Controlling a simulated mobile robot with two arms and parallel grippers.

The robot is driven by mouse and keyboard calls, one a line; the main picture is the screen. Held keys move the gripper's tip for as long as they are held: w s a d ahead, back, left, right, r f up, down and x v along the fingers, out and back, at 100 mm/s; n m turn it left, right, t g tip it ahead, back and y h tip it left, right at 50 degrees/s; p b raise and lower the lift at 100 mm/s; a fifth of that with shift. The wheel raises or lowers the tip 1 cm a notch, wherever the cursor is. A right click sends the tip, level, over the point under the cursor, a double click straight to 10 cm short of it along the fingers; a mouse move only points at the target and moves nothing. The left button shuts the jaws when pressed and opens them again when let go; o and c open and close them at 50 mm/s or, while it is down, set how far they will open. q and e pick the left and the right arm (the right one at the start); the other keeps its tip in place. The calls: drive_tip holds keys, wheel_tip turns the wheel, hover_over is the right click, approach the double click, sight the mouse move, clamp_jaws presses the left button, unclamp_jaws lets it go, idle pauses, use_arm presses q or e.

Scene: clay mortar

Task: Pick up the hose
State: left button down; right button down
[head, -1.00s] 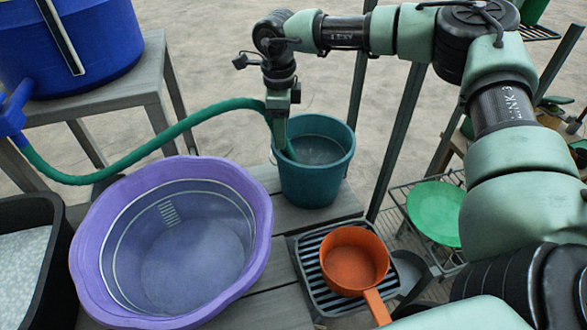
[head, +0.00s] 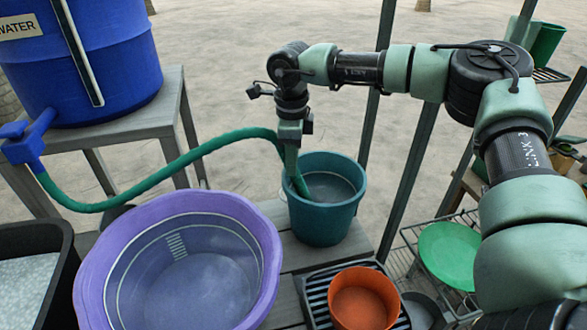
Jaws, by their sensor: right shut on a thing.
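The green hose (head: 150,180) runs from the tap of the blue water barrel (head: 90,60) at the upper left, sags, then rises to my right gripper (head: 290,160). My right gripper is shut on the hose near its free end, which points down into the teal bucket (head: 325,225). The fingertips are partly hidden by the hose and the gripper body. My left gripper is not in view.
A large purple basin (head: 90,270) stands in front on the grey slatted table (head: 285,300). A black tub (head: 60,285) is at the left. An orange pot (head: 362,300) sits on a dark rack, and a green plate (head: 447,255) lies on a wire shelf at right.

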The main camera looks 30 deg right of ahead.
drive_tip(key=w+a+r+p, duration=0.1)
drive_tip(key=a+r+p, duration=0.2)
drive_tip(key=r+p, duration=0.7)
wheel_tip(320, 180, up, 18)
drive_tip(key=shift+w+f+p, duration=0.2)
drive_tip(key=shift+f+p, duration=0.05)
drive_tip(key=shift+p, duration=0.15)
idle(0.8)
